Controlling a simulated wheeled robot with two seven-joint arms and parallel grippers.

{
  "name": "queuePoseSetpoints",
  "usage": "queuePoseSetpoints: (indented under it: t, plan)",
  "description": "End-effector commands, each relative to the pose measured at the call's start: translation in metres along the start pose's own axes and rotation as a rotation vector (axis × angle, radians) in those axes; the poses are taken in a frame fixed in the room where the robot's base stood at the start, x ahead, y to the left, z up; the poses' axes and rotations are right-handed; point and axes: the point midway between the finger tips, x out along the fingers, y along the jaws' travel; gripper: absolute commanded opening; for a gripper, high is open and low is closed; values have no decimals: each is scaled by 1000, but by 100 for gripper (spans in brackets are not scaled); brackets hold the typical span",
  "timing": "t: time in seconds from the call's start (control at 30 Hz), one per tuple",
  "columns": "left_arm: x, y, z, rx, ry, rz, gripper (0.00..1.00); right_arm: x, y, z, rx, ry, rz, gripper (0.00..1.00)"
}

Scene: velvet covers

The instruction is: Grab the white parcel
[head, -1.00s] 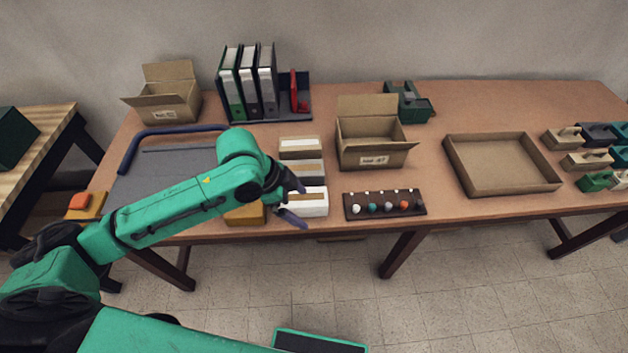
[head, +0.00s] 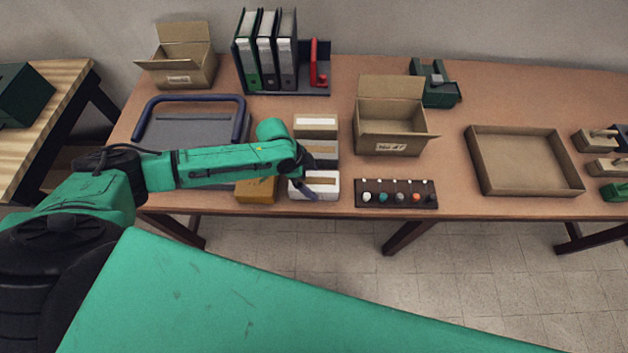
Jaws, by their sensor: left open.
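The white parcel (head: 326,189) lies near the front edge of the brown table, with a tan band across its top. It is the front one in a column with a grey parcel (head: 325,150) and a cream-topped one (head: 316,120) behind it. My left gripper (head: 306,176) reaches in from the left, over the left part of the white parcel. Its jaws are open, and one dark finger crosses in front of the parcel's left part. I cannot tell whether it touches the parcel. My right gripper is out of view.
An ochre parcel (head: 256,191) sits left of the white one, under my forearm. A dark rack of small coloured knobs (head: 397,203) lies to the right. Behind are an open box (head: 392,144) and binders (head: 266,50). A shallow tray (head: 482,182) stands right.

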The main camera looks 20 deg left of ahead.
Motion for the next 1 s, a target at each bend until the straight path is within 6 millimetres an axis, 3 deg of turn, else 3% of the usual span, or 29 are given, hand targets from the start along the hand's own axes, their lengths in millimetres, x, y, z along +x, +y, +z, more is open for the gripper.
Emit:
queuePoseSetpoints:
  t: [0.1, 0.27, 0.37, 0.53, 0.57, 0.87, 1.0]
  plan:
    - [12, 0, 0, 0, 0, -1, 100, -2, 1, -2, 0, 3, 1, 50]
    - [13, 0, 0, 0, 0, -2, 100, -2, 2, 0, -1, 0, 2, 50]
    - [13, -1, 0, 0, 0, -2, 69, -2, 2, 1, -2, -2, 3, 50]
    - [13, -1, 0, 0, 0, -2, 4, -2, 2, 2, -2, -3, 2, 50]
    - [13, -1, 0, 0, 0, -2, 0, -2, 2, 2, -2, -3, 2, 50]
    - [9, -2, -2, 1, 3, -4, 0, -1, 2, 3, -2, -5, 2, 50]
    - [-6, -2, -8, 2, 4, -4, 0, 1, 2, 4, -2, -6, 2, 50]
